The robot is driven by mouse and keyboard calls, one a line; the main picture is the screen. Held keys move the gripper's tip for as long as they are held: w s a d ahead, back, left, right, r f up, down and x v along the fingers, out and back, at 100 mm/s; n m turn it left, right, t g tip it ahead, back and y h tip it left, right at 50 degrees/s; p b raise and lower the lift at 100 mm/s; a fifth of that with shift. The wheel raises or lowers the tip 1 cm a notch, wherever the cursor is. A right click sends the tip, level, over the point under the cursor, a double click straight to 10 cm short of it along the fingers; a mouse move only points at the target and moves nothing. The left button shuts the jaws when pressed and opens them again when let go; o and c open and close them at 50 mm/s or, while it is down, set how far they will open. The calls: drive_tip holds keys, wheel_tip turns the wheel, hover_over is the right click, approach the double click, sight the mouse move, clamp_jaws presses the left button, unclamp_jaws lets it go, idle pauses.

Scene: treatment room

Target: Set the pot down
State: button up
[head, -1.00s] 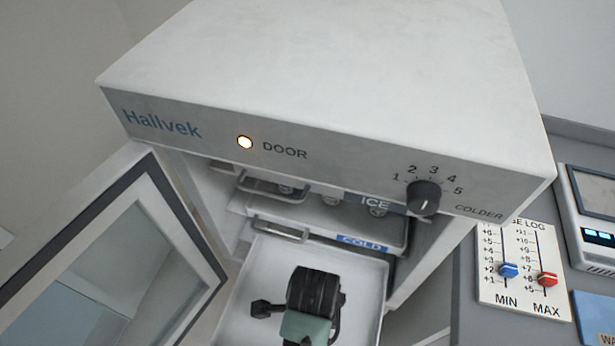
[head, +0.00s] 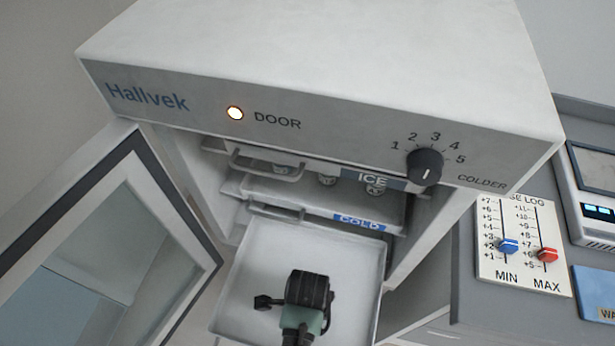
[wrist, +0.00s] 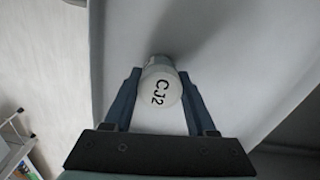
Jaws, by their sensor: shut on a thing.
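The pot (wrist: 162,86) is small and round, with a white lid marked "CJ2". In the wrist view my gripper (wrist: 160,82) is shut on it, one blue finger on each side. The tray's pale floor also shows beneath the pot in the wrist view (wrist: 240,45), with a soft shadow near the pot. I cannot tell whether the pot touches the floor.
The fridge (head: 320,70) stands open, its door (head: 165,205) swung out at the left. A counter with a slider panel (head: 520,245) is at the right.

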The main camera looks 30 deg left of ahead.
drive_tip(key=shift+f, duration=0.2)
drive_tip(key=o, duration=1.4)
wheel_tip(320, 180, up, 12)
drive_tip(key=shift+r+p, duration=0.25)
drive_tip(key=shift+p, duration=0.75)
